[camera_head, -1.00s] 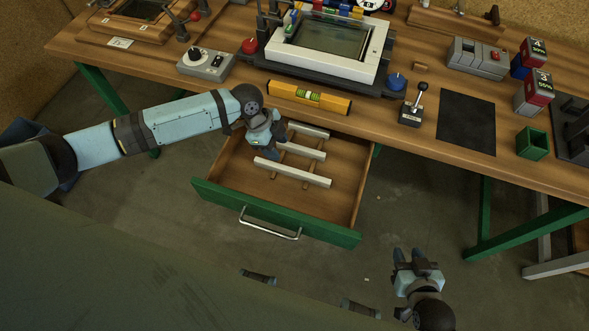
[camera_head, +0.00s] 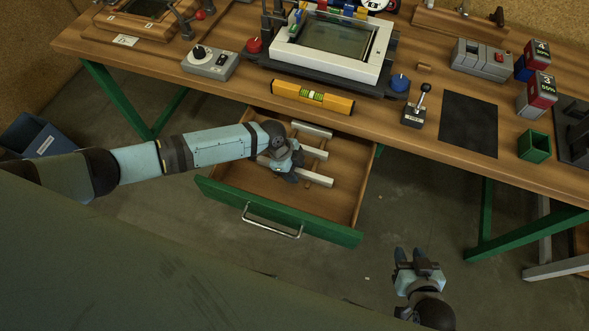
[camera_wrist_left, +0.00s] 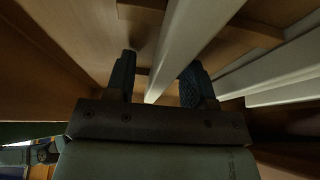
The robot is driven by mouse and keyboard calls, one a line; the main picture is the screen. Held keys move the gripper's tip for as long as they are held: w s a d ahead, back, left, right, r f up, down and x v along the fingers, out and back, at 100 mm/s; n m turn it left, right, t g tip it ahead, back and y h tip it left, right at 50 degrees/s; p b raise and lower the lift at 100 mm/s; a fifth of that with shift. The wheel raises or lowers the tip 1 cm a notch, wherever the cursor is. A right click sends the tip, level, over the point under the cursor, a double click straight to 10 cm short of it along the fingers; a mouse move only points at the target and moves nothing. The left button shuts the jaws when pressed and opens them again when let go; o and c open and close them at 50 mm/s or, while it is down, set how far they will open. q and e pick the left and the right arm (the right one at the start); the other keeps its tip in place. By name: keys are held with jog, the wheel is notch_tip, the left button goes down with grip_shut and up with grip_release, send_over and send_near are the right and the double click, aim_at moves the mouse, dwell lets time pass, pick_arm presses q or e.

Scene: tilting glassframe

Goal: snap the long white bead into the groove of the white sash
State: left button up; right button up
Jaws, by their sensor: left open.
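Several long white beads lie on wooden strips in the open drawer. The nearest bead (camera_head: 314,178) is partly hidden by my left gripper (camera_head: 288,176) in the head view. In the left wrist view, the open fingers of my left gripper (camera_wrist_left: 160,82) stand on either side of a white bead (camera_wrist_left: 188,40), apart from it as far as I can see. The white sash (camera_head: 373,68) lies on a dark fixture on the bench, around a glass pane. My right gripper (camera_head: 415,258) hangs in front of the bench, its fingers apart, with nothing seen between them.
The green-fronted drawer (camera_head: 275,212) is pulled out below the bench (camera_head: 450,160). A yellow spirit level (camera_head: 312,96) lies at the bench's front edge above it. A joystick box (camera_head: 414,116) and a dark mat (camera_head: 468,124) are to the right.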

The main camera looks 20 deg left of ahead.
pick_arm(q)
grip_shut()
jog(key=shift+r, duration=0.15)
notch_tip(320, 180, up, 29)
jog(key=p, duration=0.8)
dwell(0.8)
